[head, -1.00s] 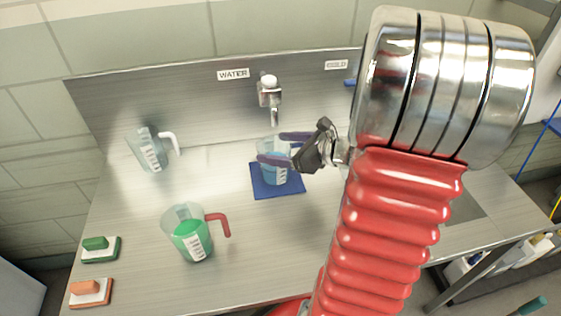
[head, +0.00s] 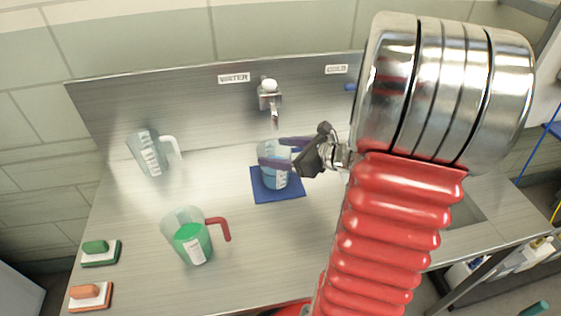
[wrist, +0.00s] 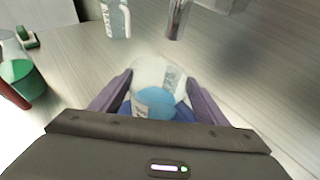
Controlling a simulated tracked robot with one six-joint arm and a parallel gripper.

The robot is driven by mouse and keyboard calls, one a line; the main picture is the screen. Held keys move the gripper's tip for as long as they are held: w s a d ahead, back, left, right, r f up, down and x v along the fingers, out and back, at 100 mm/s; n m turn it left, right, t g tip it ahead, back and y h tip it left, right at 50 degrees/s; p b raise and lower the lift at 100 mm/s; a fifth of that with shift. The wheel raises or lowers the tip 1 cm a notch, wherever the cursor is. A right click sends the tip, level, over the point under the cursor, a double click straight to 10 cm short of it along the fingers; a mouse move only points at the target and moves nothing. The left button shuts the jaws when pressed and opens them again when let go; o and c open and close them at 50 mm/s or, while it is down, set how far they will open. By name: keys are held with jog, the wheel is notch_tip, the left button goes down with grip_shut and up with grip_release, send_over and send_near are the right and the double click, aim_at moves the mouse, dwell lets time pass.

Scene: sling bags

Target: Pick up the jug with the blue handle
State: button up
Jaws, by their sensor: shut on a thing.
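A clear jug (head: 275,178) with blue liquid stands upright on a blue mat (head: 292,195) below the tap. My gripper (head: 282,154) has its purple fingers on either side of this jug and is shut on its body near the rim. The jug (wrist: 155,100) also shows between the fingers in the wrist view. Its handle is hidden, so I cannot confirm its colour. A second jug (head: 185,235) with green liquid and a red handle stands at the front left. A third jug (head: 146,152) with a white handle stands at the back left.
The steel counter has a tap (head: 270,95) at the back, just behind the held jug. A green sponge (head: 95,247) and an orange sponge (head: 86,292) lie on trays at the left edge. The counter between the jugs is clear.

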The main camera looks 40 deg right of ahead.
jog(key=shift+r, duration=1.5)
jog(key=shift+s+d+r, duration=0.1)
jog(key=shift+s+r, duration=0.05)
jog(key=shift+r, duration=0.15)
jog(key=s+d, duration=0.3)
jog(key=s, duration=0.5)
jog(key=s+d, duration=0.2)
jog(key=s, duration=0.6)
jog(key=shift+s+d, duration=0.35)
jog(key=shift+d, duration=0.05)
jog(key=shift+s, duration=0.1)
